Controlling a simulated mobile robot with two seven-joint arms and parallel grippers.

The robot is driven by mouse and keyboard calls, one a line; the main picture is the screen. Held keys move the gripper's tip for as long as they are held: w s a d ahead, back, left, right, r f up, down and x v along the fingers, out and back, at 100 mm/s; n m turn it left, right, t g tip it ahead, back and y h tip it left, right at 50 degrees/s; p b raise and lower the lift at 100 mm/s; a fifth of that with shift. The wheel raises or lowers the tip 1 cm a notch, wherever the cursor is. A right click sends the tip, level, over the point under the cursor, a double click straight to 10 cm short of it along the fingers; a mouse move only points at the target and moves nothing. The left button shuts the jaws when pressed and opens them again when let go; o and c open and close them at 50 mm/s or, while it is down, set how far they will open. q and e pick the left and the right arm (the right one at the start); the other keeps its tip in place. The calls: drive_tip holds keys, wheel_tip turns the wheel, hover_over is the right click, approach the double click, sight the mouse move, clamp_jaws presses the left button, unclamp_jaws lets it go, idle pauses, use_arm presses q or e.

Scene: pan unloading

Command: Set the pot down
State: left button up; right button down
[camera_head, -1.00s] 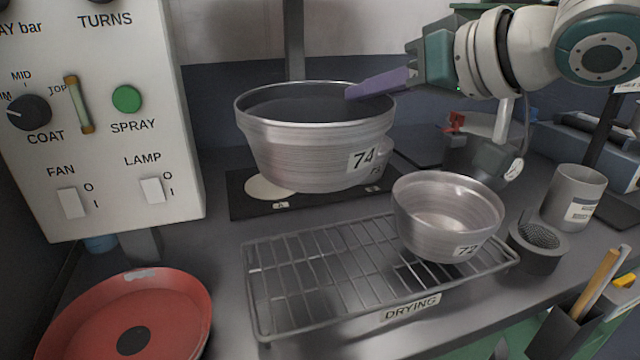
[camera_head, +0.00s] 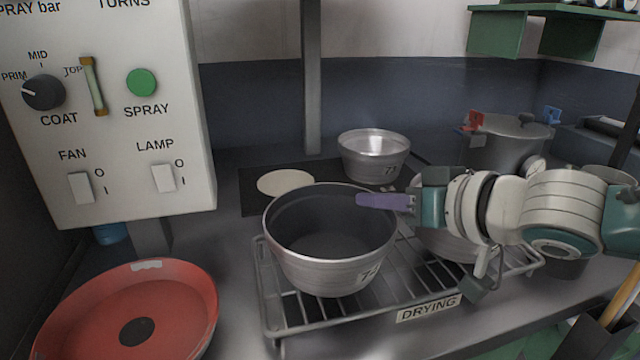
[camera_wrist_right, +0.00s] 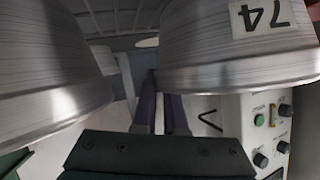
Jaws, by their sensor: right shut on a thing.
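The large grey metal pot (camera_head: 325,262) is upright over the left half of the drying rack (camera_head: 268,300). I cannot tell whether its base touches the bars. My right gripper (camera_head: 385,202) has its purple fingers shut on the pot's right rim. In the right wrist view, the pot (camera_wrist_right: 235,75) with its 74 label is at the upper right, beside the fingers (camera_wrist_right: 163,112). A second metal bowl (camera_head: 445,242) stands on the rack's right half, mostly hidden behind my right arm; it shows at the left of the wrist view (camera_wrist_right: 45,70). My left gripper is out of view.
A smaller metal pot (camera_head: 374,155) stands on the dark mat behind, beside a pale disc (camera_head: 286,183). A red pan (camera_head: 175,300) lies at the front left below the control panel (camera_head: 110,195). A lidded pot (camera_head: 505,145) stands at the back right.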

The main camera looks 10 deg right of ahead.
drive_tip(key=shift+f, duration=0.1)
drive_tip(key=c, duration=1)
unclamp_jaws()
drive_tip(key=shift+s+d+r, duration=0.1)
drive_tip(key=shift+s+r, duration=0.05)
drive_tip(key=shift+r, duration=0.05)
drive_tip(key=p+v, duration=0.2)
drive_tip(key=v, duration=0.9)
drive_tip(key=s+a+f+g+h, duration=0.1)
drive_tip(key=s+f+g, duration=0.1)
drive_tip(key=s, duration=0.5)
drive_tip(key=s+a+f+g+h, duration=0.1)
drive_tip(key=s+f+g+h, duration=0.1)
drive_tip(key=s, duration=0.5)
drive_tip(key=s+a+f+g+h, duration=0.1)
drive_tip(key=s+f+g+h, duration=0.1)
drive_tip(key=s+f+g, duration=0.2)
drive_tip(key=shift+s+a+n+g, duration=0.15)
drive_tip(key=shift+s+n+g, duration=0.2)
drive_tip(key=shift+s, duration=1.35)
